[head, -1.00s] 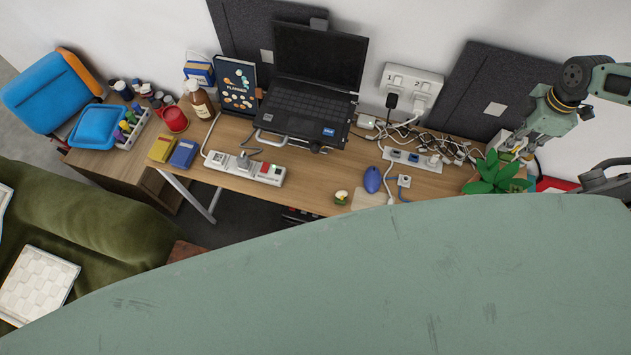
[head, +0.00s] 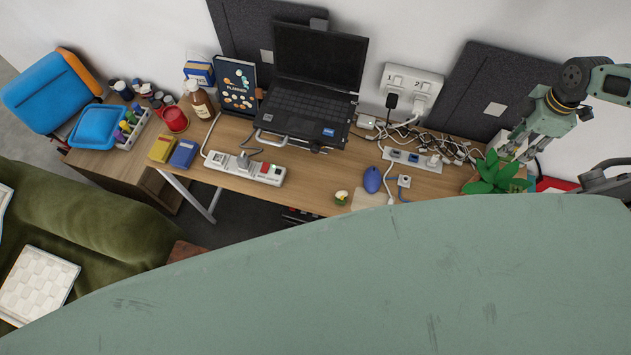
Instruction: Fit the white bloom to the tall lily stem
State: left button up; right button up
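A small white bloom with a green base (head: 341,197) sits near the front edge of the desk, in the middle of the head view. A leafy green plant (head: 493,176) stands at the desk's right end; its lower part is hidden by my body, and I cannot make out a separate tall lily stem. My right gripper (head: 518,154) is just above and to the right of the plant, pointing down. Its fingers look spread apart, and I see nothing held between them. My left gripper is not in view.
The desk (head: 310,180) carries a laptop (head: 308,100), a white power strip (head: 245,168), a blue mouse (head: 372,179) and tangled cables (head: 455,148). A red item (head: 555,184) lies right of the plant. Bare wood shows around the bloom.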

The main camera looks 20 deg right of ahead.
jog(key=shift+r, duration=0.1)
notch_tip(320, 180, up, 12)
dwell(0.5)
